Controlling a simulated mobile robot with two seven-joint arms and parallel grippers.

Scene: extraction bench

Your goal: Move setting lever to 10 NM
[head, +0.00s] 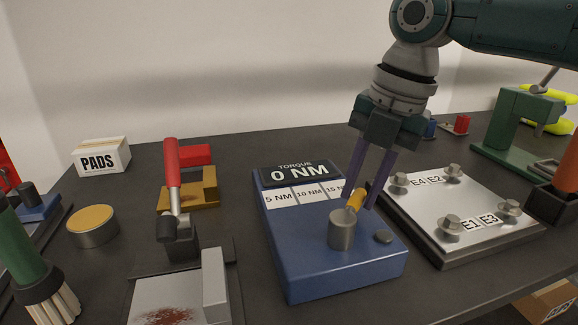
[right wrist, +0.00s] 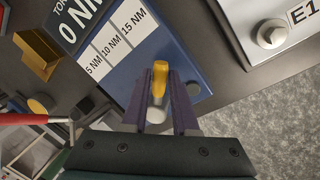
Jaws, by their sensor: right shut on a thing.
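The blue torque unit (head: 305,265) sits on the dark bench. Its display (head: 298,172) reads "TORQUE 0 NM", and below it is a white strip (head: 307,194) marked 5 NM, 10 NM and 15 NM. The setting lever (head: 355,201) has a yellow-orange tip and rises from a grey cylindrical hub (head: 341,231), leaning toward the 15 NM end. My right gripper (head: 361,205) comes down from above with its purple fingers on either side of the lever. In the right wrist view the lever (right wrist: 160,78) is between the fingers. My left gripper is not in view.
A metal plate with several bolts (head: 462,238) lies close to the unit's right. A red-handled clamp (head: 172,165) stands to the left, with a stained block (head: 165,300) in front. A PADS box (head: 101,158) and round tin (head: 92,227) are further left. A green press (head: 510,125) stands at right.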

